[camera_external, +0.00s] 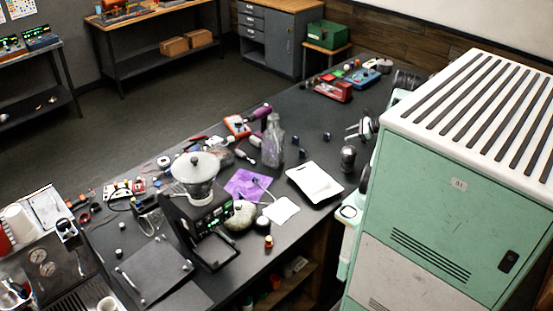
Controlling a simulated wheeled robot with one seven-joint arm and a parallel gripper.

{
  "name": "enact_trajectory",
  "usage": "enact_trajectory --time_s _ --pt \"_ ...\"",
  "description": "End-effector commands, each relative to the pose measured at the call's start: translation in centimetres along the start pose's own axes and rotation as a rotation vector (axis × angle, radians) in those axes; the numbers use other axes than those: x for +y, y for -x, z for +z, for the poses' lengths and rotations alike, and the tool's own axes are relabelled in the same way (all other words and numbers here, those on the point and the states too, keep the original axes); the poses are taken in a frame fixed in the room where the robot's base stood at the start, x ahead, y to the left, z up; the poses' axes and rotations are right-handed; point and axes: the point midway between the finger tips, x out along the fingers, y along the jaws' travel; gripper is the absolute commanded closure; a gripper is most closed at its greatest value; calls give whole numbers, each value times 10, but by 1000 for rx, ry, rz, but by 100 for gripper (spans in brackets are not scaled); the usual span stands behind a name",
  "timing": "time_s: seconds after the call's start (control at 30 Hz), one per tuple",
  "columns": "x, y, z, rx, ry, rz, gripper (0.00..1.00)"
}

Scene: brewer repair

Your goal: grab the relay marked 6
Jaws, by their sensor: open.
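My gripper (349,132) shows beside the mint-green body on the right, over the dark bench (235,268). Its two pale prongs point left and stand apart, with nothing seen between them. Several small dark blue pieces, one of them here (327,136), stand on the bench left of and below my gripper. They may be relays, but no mark can be read at this size. I cannot tell which piece carries the 6. More of the far bench is hidden behind my arm and the mint-green body.
A black machine with a glass hopper (195,185) and green display stands on the bench. Small parts clutter the left edge.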

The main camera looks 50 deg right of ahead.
Motion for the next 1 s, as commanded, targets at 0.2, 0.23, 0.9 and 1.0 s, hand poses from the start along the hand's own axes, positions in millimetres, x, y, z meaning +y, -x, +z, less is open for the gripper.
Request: enact_trajectory --time_s 0.2,0.23,0.9,1.0 --pt "-40 99 -124 -73 -316 -350 55" --pt "-41 109 -135 -81 -342 -382 55" --pt "-86 68 -168 -112 -429 -492 55" --pt "-94 54 -168 -111 -429 -493 55"
